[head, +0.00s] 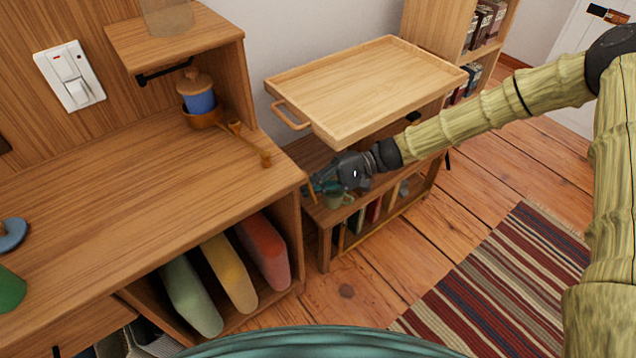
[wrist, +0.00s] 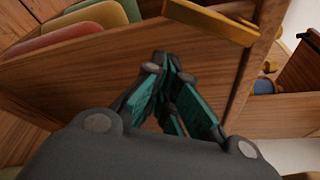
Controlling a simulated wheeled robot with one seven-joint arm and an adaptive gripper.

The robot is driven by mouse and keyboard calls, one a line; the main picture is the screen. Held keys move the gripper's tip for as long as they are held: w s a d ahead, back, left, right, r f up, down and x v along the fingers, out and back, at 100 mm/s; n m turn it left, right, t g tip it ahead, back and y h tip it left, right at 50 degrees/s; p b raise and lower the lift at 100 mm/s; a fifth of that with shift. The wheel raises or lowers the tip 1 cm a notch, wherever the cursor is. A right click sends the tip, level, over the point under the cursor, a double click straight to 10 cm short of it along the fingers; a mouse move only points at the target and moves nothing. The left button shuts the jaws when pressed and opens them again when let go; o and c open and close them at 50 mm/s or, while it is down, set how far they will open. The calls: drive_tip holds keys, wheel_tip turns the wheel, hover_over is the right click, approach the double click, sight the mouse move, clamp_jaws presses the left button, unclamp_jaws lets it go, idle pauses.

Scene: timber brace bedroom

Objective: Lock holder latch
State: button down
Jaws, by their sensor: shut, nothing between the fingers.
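My gripper (head: 320,186) is shut and empty beside the right end of the wooden desk (head: 120,190). Its teal fingers meet in the wrist view (wrist: 168,68), in front of a wooden panel. A yellowish-brown bar (wrist: 212,20) crosses the top of that view, apart from the fingertips; I cannot tell if it is the latch. On the desk, a brown holder (head: 203,118) surrounds a blue jar (head: 200,101) with a brown lid. A jointed brown arm (head: 248,145) extends from the holder toward the desk's right edge. Whether the latch is locked cannot be told.
A wooden tray (head: 365,80) stands over the low shelf unit, behind my gripper. Green, yellow and red cushion-like items (head: 229,270) stand under the desk. A striped rug (head: 500,290) lies on open floor at right.

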drive_tip(key=shift+s+d+r, duration=0.65)
drive_tip(key=shift+s+r, duration=0.05)
drive_tip(key=shift+s, duration=0.25)
drive_tip(key=shift+d+r, duration=0.1)
drive_tip(key=shift+s+m+p, duration=0.15)
drive_tip(key=shift+m+p, duration=0.15)
drive_tip(key=shift+p, duration=0.25)
